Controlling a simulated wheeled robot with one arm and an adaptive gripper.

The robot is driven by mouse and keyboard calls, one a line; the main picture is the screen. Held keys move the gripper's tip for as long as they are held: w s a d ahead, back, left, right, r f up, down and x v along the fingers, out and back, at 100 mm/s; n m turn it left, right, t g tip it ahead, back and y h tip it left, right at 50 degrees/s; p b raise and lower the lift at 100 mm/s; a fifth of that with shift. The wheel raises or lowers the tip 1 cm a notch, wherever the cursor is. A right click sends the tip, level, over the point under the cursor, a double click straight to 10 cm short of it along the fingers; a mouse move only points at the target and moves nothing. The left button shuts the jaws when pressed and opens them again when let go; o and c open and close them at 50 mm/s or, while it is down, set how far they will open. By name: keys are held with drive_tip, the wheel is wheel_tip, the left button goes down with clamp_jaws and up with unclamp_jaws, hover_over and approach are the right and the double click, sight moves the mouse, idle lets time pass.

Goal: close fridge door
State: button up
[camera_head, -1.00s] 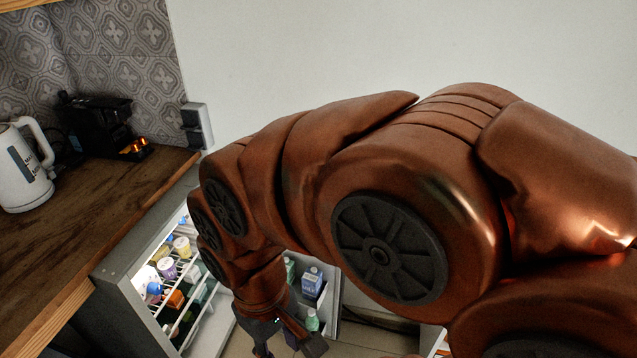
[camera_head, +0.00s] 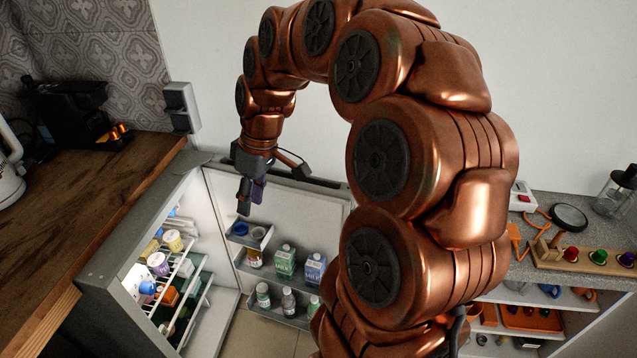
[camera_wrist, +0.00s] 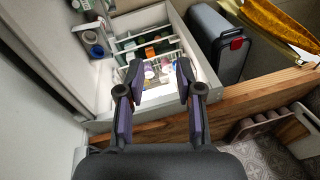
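The fridge (camera_head: 128,292) stands open under the wooden counter, its lit shelves holding cups and cartons. Its door (camera_head: 290,205) is swung wide open, and its inner side shows racks with cartons and bottles. My gripper (camera_head: 272,186) is by the top of the door in the head view, with its fingers spread and nothing between them. Whether it touches the door cannot be told. In the wrist view my gripper (camera_wrist: 160,76) is open, and the fridge's lit inside (camera_wrist: 150,62) shows beyond the fingertips. My arm hides the door's right part.
The wooden counter (camera_head: 75,205) at left carries a black coffee machine (camera_head: 75,115) and a white kettle (camera_head: 8,165). A grey worktop (camera_head: 550,225) with a peg rack (camera_head: 590,257) is at right. A wall outlet (camera_head: 182,105) is behind. Some floor shows before the door.

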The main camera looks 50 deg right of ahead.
drive_tip(key=w+d+f+t+b, duration=0.1)
drive_tip(key=w+d+f, duration=0.15)
drive_tip(key=d, duration=0.35)
drive_tip(key=w+d+f+t, duration=0.1)
drive_tip(key=w+d, duration=0.2)
drive_tip(key=d, duration=0.3)
drive_tip(key=t+b, duration=0.1)
drive_tip(key=b, duration=0.1)
approach(319, 178)
drive_tip(key=shift+w+a+f+n+h, duration=0.15)
drive_tip(key=shift+a+f, duration=0.15)
drive_tip(key=shift+f, duration=0.2)
drive_tip(key=shift+w+a+f+n+h, duration=0.15)
drive_tip(key=shift+w+a+f, duration=0.1)
drive_tip(key=shift+f, duration=0.25)
drive_tip(key=shift+d+f, duration=0.1)
drive_tip(key=shift+f, duration=0.15)
drive_tip(key=p+x, duration=0.1)
drive_tip(key=x, duration=0.6)
drive_tip(key=shift+w+f, duration=0.1)
drive_tip(key=shift+f, duration=0.05)
clamp_jaws()
